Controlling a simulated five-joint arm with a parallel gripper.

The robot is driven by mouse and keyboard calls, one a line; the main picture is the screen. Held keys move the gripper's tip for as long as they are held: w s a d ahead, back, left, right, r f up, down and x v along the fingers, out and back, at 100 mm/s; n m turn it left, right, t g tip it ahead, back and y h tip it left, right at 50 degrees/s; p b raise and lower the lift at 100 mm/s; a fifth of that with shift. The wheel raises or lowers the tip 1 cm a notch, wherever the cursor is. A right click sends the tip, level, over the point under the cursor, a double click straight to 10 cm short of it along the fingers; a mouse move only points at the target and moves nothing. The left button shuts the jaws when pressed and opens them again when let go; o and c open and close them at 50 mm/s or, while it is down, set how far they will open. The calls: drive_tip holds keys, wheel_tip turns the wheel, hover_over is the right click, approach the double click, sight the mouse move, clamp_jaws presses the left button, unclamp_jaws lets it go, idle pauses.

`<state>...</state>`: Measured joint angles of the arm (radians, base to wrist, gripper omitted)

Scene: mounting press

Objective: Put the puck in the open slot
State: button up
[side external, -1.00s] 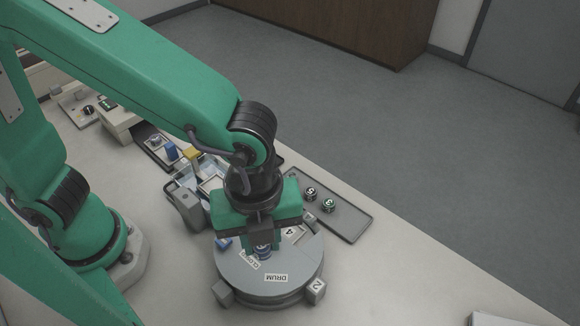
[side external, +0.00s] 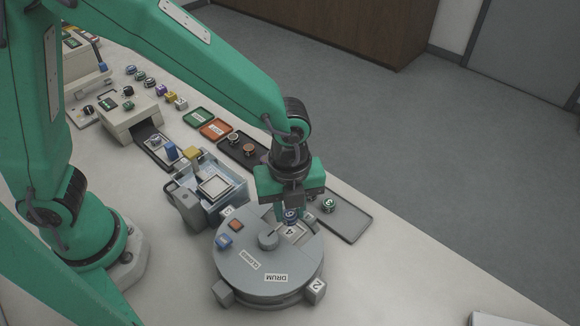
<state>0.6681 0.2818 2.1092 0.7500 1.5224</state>
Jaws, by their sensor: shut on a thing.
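My gripper (side external: 290,212) is shut on a blue puck (side external: 291,216) with a pale marked top. It hangs over the far right part of the round grey drum (side external: 240,277). Just below the puck is a pale, light-edged opening in the drum top, marked 4 (side external: 289,231). The fingers and puck hide part of this opening. I cannot tell whether the puck touches the drum or is just above it.
A dark tray (side external: 352,223) with a green puck (side external: 328,204) lies right of the gripper. A clear box (side external: 212,190) stands behind the drum. The drum top has a central knob (side external: 268,240), a blue piece (side external: 222,242) and an orange piece (side external: 236,225).

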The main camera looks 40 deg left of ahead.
sight(290, 213)
drive_tip(key=shift+f, duration=2)
drive_tip(key=shift+f, duration=0.1)
drive_tip(key=o, duration=0.7)
wheel_tip(290, 213, up, 12)
drive_tip(key=shift+r, duration=0.15)
